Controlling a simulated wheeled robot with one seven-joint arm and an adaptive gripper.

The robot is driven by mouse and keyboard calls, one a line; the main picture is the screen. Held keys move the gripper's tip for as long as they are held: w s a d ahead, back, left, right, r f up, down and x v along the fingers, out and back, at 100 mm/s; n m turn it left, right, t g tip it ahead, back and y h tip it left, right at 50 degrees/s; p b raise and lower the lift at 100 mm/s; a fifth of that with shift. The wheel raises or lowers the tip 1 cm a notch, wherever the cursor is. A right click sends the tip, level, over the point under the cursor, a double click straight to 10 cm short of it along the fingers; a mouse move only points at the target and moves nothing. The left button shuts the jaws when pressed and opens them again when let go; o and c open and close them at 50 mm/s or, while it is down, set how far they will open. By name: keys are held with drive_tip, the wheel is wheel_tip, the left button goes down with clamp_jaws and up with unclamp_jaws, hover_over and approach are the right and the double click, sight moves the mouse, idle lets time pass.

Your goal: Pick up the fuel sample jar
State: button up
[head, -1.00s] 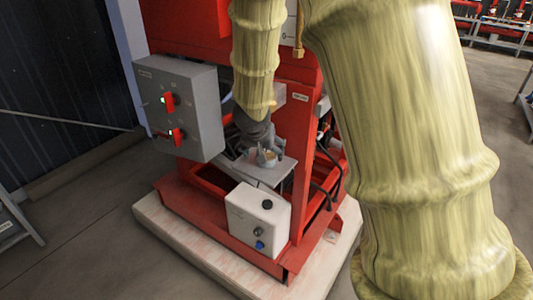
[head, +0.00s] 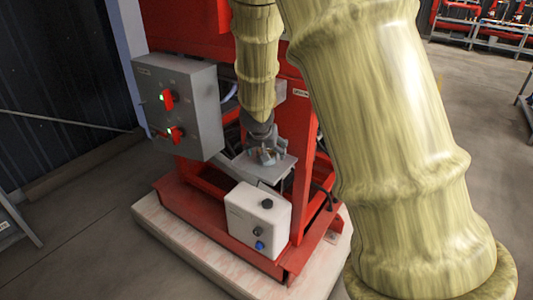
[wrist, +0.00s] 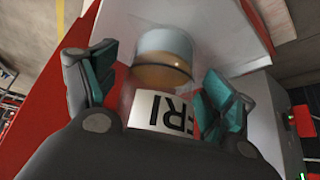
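The fuel sample jar (wrist: 163,78) is a small clear round jar with amber liquid and a white label with dark letters. In the wrist view it stands on a pale grey shelf (wrist: 225,35), between the two fingers of my gripper (wrist: 160,88). The fingers, with teal pads, are on either side of the jar and look open, with a narrow gap on the left; contact on the right is hard to tell. In the head view my gripper (head: 267,157) is low over the small shelf (head: 275,176) of the red pump frame, and it mostly hides the jar.
A grey control box (head: 180,105) with red switches is left of my arm. A white box (head: 257,220) with knobs stands in front of the shelf. A red upright post (head: 303,150) is close on the right. The floor around the pale plinth (head: 190,247) is clear.

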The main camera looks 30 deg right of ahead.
drive_tip(key=c, duration=1.2)
